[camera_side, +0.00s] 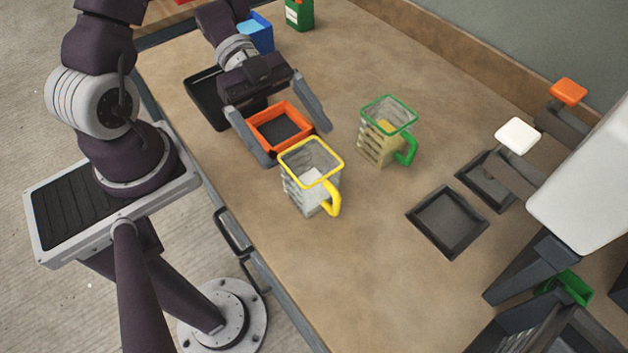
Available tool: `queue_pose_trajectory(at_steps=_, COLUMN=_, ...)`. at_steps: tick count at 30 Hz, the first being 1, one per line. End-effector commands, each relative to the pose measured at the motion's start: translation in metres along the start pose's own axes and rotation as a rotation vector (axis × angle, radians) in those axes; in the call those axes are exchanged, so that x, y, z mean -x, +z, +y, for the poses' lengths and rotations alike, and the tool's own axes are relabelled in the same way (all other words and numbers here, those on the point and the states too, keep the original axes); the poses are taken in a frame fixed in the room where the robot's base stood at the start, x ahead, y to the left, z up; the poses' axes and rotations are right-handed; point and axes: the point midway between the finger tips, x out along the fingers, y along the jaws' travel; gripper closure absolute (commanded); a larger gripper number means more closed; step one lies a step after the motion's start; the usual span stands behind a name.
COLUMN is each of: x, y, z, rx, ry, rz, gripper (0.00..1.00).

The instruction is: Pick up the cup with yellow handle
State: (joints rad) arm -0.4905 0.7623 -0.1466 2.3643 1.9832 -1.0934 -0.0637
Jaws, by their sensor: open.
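The cup with yellow handle (300,191) stands upright on the table near its left-front edge. It is clear, with a yellow rim and its yellow handle (333,198) toward the lower right, and something pale shows inside. My gripper (298,145) is open, its two dark grey fingers spread wide. It is behind the cup, above or around an orange-rimmed dark tray (302,119); the exact height is hard to tell. The left fingertip looks close to the cup's rim in the picture; I cannot tell whether they touch. Nothing is between the fingers that I can see gripped.
A similar cup with green handle (372,152) stands to the right, holding something yellowish. Two dark square trays (446,222) lie further right, beside a white machine (590,180) with orange and white paddles. A blue container (262,38) and a green one (299,14) stand at the back.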

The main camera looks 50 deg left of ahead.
Motion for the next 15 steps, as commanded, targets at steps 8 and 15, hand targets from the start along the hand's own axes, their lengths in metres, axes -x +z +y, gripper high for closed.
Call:
queue_pose_trajectory(at_steps=8, x=-0.048, y=0.005, z=-0.003, rx=0.002, ry=0.006, rz=0.002, gripper=0.07)
queue_pose_trajectory(at_steps=15, x=-0.063, y=0.005, z=-0.004, rx=0.0, ry=0.0, rz=-0.001, gripper=0.07)
